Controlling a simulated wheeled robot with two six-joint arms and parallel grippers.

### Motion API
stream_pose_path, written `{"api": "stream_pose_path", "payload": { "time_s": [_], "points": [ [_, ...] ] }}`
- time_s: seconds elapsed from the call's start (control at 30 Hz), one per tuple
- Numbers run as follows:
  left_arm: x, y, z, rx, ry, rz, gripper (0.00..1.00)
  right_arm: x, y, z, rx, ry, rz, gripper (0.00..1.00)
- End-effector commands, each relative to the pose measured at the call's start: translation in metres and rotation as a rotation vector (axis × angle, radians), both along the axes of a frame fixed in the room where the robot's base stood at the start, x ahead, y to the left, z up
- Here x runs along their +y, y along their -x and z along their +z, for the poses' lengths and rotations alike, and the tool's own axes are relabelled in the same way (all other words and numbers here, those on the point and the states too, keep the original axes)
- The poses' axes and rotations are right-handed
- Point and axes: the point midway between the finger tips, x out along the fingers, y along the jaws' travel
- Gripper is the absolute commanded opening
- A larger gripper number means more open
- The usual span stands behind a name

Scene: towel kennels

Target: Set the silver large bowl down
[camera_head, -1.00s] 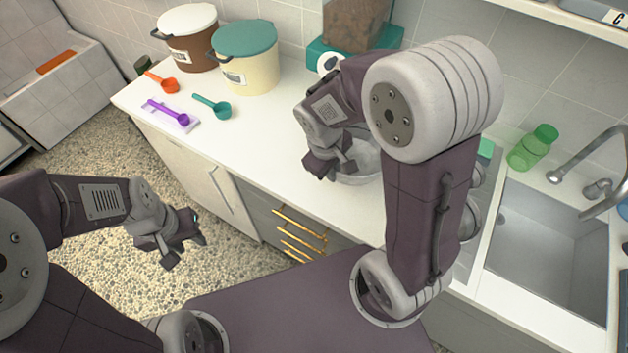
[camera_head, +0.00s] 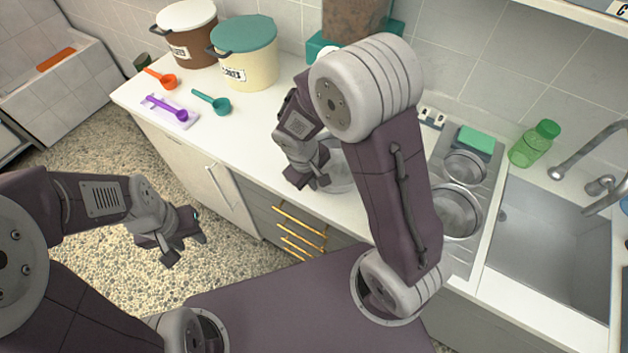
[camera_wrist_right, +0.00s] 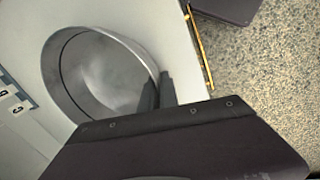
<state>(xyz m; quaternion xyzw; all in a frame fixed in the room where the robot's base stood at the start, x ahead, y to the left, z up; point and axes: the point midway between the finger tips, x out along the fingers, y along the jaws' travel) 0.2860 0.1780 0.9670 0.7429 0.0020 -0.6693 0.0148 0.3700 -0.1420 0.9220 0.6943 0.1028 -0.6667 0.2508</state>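The silver large bowl (camera_head: 341,176) is by the counter's front part, mostly hidden behind my right arm in the head view. In the right wrist view the bowl (camera_wrist_right: 105,75) shows its round, shiny, empty inside. My right gripper (camera_head: 316,182) is at its rim. In the right wrist view the gripper's fingers (camera_wrist_right: 159,90) pinch the rim, one inside and one outside. Whether the bowl's base touches the counter I cannot tell. My left gripper (camera_head: 188,250) is open and empty over the floor, left of the counter's drawers.
The white counter (camera_head: 255,130) has bare room left of the bowl. Further left are a teal scoop (camera_head: 214,101), a purple scoop (camera_head: 168,108) and an orange scoop (camera_head: 163,79). Two steel bowls (camera_head: 457,212) sit on the drainboard beside the sink (camera_head: 550,250).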

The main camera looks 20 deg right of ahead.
Motion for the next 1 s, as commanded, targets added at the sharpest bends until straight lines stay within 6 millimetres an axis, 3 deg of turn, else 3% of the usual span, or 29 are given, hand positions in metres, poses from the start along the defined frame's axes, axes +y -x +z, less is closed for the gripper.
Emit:
{"api": "stream_pose_path", "payload": {
  "time_s": [0.03,0.1,0.47,0.8,1.0],
  "points": [
    [0.000,0.000,-0.001,0.000,0.000,0.000,0.36,0.000,0.000,-0.002,0.000,0.000,0.000,0.10],
    [0.000,0.000,-0.001,0.000,0.000,0.000,0.36,0.000,0.000,-0.001,0.000,0.000,0.000,0.26],
    [0.000,0.000,0.005,0.000,0.000,0.000,0.36,0.000,0.000,0.007,-0.001,0.000,0.000,0.26],
    [0.000,0.000,0.019,0.000,0.000,0.000,0.36,0.017,0.006,0.087,-0.007,-0.002,0.002,0.26],
    [0.000,0.000,0.021,0.000,0.000,0.000,0.36,0.022,0.010,0.116,-0.002,0.000,0.001,0.26]
  ]
}}
